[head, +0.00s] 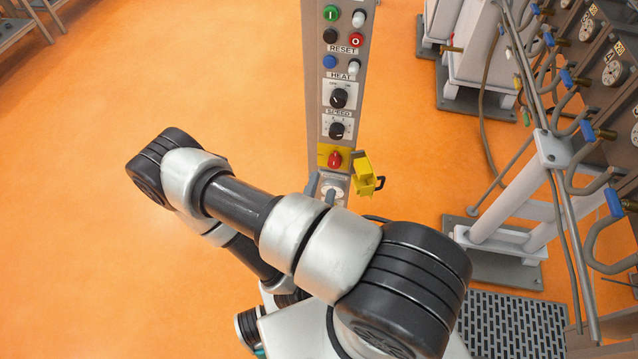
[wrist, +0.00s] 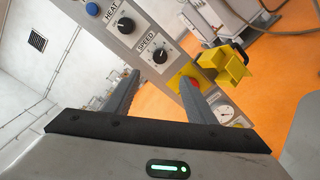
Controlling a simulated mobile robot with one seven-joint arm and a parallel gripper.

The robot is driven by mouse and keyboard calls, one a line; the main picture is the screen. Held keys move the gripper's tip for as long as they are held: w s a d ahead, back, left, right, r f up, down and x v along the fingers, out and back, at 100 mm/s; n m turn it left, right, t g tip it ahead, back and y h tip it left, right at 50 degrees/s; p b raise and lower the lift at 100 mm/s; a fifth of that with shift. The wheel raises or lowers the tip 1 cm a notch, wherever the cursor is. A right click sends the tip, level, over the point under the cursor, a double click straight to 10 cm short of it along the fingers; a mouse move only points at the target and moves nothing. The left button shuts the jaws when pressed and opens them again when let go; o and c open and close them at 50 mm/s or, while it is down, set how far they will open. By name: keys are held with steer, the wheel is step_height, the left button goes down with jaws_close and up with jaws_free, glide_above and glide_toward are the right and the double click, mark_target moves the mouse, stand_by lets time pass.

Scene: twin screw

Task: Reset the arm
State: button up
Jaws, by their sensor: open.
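My arm stretches across the lower middle of the head view, in front of the control panel (head: 312,82). In the wrist view my gripper (wrist: 160,90) is open, its two dark fingers apart and pointing at the lower part of the panel (wrist: 152,25). No object shows between the fingers. The red button (head: 334,159) sits on a yellow plate near the bottom of the panel, and a yellow flip cover (head: 365,176) stands swung out to its right. In the wrist view the cover (wrist: 224,69) is beside the right finger, which partly hides the red button.
The panel carries knobs for speed (head: 337,130) and heat (head: 339,97), with several coloured buttons above. Machinery with pipes and blue-handled valves (head: 569,77) fills the right side. A dark floor grating (head: 512,325) lies lower right.

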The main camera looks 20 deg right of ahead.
steer(key=d+r+m+g+h, duration=0.5)
steer(key=r+m+g+h, duration=0.25)
steer(key=r, duration=0.65)
steer(key=s+d+r+m+g+y, duration=0.1)
steer(key=s+r+m+g+y, duration=0.75)
steer(key=m+g, duration=0.2)
steer(key=a+r+t+y, duration=0.8)
steer(key=a+r+y, duration=0.1)
steer(key=r, duration=0.5)
steer(key=shift+a+t, duration=0.3)
steer(key=shift+a, duration=0.4)
